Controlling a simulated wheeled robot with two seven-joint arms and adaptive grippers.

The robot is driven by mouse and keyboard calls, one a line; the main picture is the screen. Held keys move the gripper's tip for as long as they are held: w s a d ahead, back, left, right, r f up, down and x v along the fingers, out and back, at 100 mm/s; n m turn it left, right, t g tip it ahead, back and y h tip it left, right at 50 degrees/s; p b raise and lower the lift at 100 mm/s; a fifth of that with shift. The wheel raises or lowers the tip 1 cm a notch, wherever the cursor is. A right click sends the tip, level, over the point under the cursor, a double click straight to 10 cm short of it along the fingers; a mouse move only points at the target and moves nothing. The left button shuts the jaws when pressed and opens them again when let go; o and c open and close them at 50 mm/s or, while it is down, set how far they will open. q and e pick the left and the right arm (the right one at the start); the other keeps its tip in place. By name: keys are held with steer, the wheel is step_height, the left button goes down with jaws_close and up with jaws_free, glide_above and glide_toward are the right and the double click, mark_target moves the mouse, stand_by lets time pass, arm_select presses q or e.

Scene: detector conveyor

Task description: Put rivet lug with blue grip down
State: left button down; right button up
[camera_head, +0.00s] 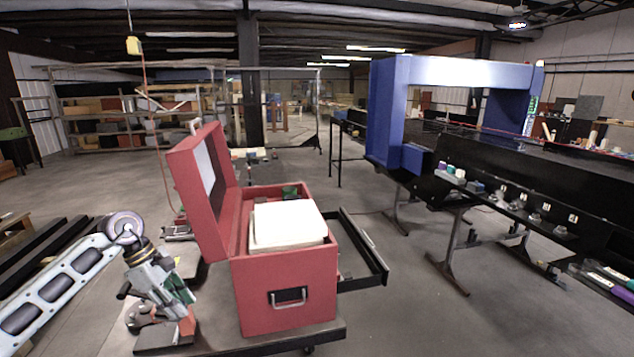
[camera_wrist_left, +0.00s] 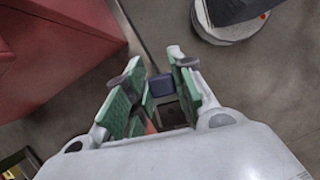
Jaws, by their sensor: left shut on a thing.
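My left gripper (camera_head: 180,305) hangs low beside the open red toolbox (camera_head: 285,275), left of its front wall in the head view. In the left wrist view the green-padded fingers of this gripper (camera_wrist_left: 157,72) are closed around the rivet lug, whose dark blue grip (camera_wrist_left: 162,85) shows between the fingertips. The rest of the lug is mostly hidden by the fingers. The lug cannot be made out in the head view. My right gripper is not in view.
The toolbox holds a white block (camera_head: 287,226) and stands on a dark cart top (camera_head: 240,341), with a drawer (camera_head: 365,250) out at its right. A blue detector arch (camera_head: 385,110) spans the black conveyor at right. Grey floor lies between them.

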arm_select(q)
steer(key=m, duration=0.1)
steer(key=m+g, duration=0.1)
steer(key=m, duration=0.2)
steer(key=shift+s+a+f+m+g, duration=0.1)
steer(key=shift+a+f+m+g, duration=0.05)
steer(key=shift+a+m+g, duration=0.25)
steer(key=shift+s+a+f+m+g, duration=0.15)
steer(key=shift+f+m+g, duration=0.2)
steer(key=shift+m, duration=0.35)
steer(key=shift+s+a+f+m+y, duration=0.15)
steer(key=shift+f+m+y, duration=0.25)
steer(key=shift+f+m, duration=0.4)
steer(key=s+d+f+m+g+y+b, duration=0.1)
steer(key=s+d+f+m, duration=0.15)
steer(key=f, duration=0.45)
steer(key=s+d+f+m+y+b, duration=0.1)
steer(key=s+d+f+m+b, duration=0.15)
steer(key=f, duration=0.45)
steer(key=s+d+f+m+g+y+b, duration=0.1)
steer(key=s+d+f+m, duration=0.15)
steer(key=f, duration=0.35)
steer(key=w+d+f+m+b, duration=0.2)
steer(key=w+d+f+b, duration=0.1)
steer(key=d+f+b, duration=0.1)
steer(key=shift+d+m+y+b, duration=0.3)
steer(key=shift+d+m+b, duration=0.05)
steer(key=shift+d+b, duration=0.45)
